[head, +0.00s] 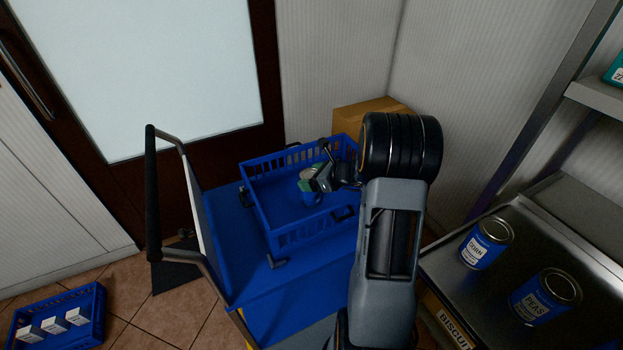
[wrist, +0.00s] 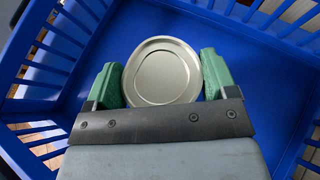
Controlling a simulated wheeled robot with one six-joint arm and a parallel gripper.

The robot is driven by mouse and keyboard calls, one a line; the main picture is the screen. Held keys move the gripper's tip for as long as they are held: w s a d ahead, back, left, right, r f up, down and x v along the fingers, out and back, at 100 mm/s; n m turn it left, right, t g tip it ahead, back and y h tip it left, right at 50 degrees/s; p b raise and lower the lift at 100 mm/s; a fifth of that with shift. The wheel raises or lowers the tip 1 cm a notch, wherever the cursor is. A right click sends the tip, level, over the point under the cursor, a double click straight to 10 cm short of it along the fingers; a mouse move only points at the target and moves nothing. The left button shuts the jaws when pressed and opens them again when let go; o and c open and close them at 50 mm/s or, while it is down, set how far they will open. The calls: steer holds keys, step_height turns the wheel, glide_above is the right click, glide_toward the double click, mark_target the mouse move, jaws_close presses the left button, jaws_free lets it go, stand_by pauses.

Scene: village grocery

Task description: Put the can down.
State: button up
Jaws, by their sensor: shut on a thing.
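A can (wrist: 162,71) with a round silver lid shows in the wrist view, between the two green fingertips of my gripper (wrist: 162,80). My gripper is shut on it. In the head view my gripper (head: 312,184) is inside the blue basket (head: 292,237), and a small blue part of the can (head: 311,198) shows below the fingers. In the wrist view the blue basket's floor (wrist: 235,75) lies around the can. I cannot tell whether the can's base touches that floor. The can's side is mostly hidden by my gripper.
The basket stands on a blue cart (head: 232,275) with a black handle (head: 152,190). A shelf (head: 505,310) at right holds a corn can (head: 484,245) and a peas can (head: 543,298). A cardboard box (head: 372,106) is behind the basket. A blue crate (head: 95,325) with white cartons is on the floor.

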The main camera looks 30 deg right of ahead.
steer(key=shift+f, duration=0.1)
steer(key=o, duration=1.5)
steer(key=shift+r, duration=0.2)
steer(key=p+v, duration=0.1)
steer(key=v, duration=1)
steer(key=s+a+r+n+g+h, duration=0.1)
steer(key=s+a+n, duration=0.3)
steer(key=n, duration=0.5)
steer(key=s+a+r+n+g+h, duration=0.2)
steer(key=s+a+n, duration=0.3)
steer(key=a+n, duration=0.3)
steer(key=s+a+r+n+g+h, duration=0.1)
steer(key=s+a+n+g+h, duration=0.2)
steer(key=n, duration=0.9)
steer(key=shift+s+a+r+g+h, duration=0.2)
steer(key=shift+s+a+g, duration=0.1)
steer(key=shift+s+a, duration=0.4)
steer(key=shift+s+a+r+g+h, duration=0.1)
steer(key=shift+s+a+g+h, duration=0.2)
steer(key=shift+a, duration=0.65)
